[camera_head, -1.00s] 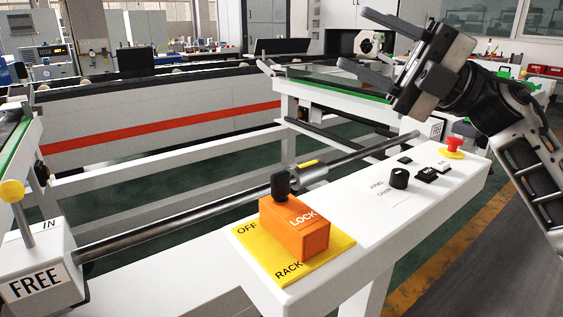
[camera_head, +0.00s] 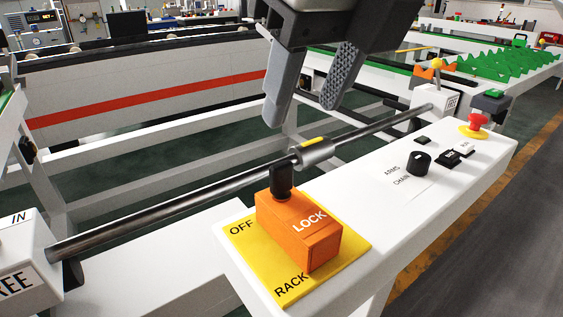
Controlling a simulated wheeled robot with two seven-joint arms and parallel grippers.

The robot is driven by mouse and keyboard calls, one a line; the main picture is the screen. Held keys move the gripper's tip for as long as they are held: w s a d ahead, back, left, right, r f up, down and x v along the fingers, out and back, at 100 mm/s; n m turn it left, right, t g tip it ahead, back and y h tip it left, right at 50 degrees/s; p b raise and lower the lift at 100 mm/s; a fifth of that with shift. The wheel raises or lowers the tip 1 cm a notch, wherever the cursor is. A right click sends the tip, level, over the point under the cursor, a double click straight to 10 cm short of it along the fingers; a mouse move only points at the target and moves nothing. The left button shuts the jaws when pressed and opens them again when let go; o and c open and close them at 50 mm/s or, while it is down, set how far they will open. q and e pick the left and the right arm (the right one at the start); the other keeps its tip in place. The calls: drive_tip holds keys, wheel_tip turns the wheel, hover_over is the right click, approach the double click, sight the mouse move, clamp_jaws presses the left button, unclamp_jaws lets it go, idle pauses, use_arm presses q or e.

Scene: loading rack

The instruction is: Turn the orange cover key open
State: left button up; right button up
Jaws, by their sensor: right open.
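The orange cover (camera_head: 297,228) is a box marked LOCK on a yellow plate (camera_head: 352,258) printed OFF and RACK. A black key (camera_head: 282,180) stands upright at the cover's back left top edge. My right gripper (camera_head: 303,115) hangs above and behind the key, its two grey fingers pointing down and spread apart. It is empty and touches neither the key nor the cover. My left gripper is not in view.
A metal rod (camera_head: 180,205) with a collar (camera_head: 315,152) runs behind the cover. A green toothed rack (camera_head: 505,62) stands at the back right.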

sight(282, 164)
drive_tip(key=x, duration=1)
drive_tip(key=shift+f, duration=0.3)
drive_tip(key=c, duration=1)
